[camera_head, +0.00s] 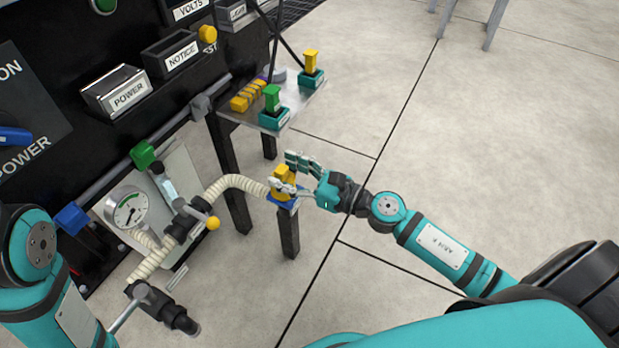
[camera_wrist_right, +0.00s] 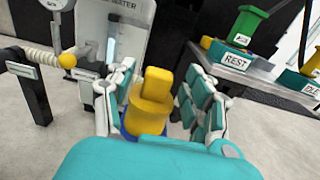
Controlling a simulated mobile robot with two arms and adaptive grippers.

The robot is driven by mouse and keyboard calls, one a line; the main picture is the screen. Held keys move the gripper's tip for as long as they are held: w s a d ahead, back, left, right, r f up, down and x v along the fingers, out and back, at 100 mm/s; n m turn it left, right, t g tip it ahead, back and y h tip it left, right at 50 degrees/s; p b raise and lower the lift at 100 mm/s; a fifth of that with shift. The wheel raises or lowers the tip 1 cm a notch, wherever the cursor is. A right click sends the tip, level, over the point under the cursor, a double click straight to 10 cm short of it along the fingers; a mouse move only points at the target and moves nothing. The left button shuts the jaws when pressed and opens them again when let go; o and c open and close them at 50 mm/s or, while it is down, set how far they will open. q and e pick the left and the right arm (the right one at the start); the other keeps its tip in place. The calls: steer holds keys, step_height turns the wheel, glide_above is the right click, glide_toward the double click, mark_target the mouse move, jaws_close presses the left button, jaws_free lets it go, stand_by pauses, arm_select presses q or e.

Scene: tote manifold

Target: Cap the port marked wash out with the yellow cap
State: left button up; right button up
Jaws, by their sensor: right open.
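The yellow cap (camera_head: 283,178) stands upright on a blue holder (camera_head: 290,205) on top of a dark post. My right gripper (camera_head: 290,172) is open around the cap, one finger on either side. In the right wrist view the cap (camera_wrist_right: 150,95) sits between the spread fingers, with visible gaps beside it. Part of the blue holder (camera_wrist_right: 130,128) shows below it. I cannot read any wash out label, so I cannot tell which port bears it. My left gripper is out of view; only my left arm shows.
A ribbed cream hose (camera_head: 235,182) runs from the pipework with a gauge (camera_head: 126,207) toward the post. A shelf (camera_head: 305,108) behind holds a green piece (camera_head: 272,98) and another yellow piece (camera_head: 311,62) on teal bases.

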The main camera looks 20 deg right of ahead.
steer(key=v, duration=1.1)
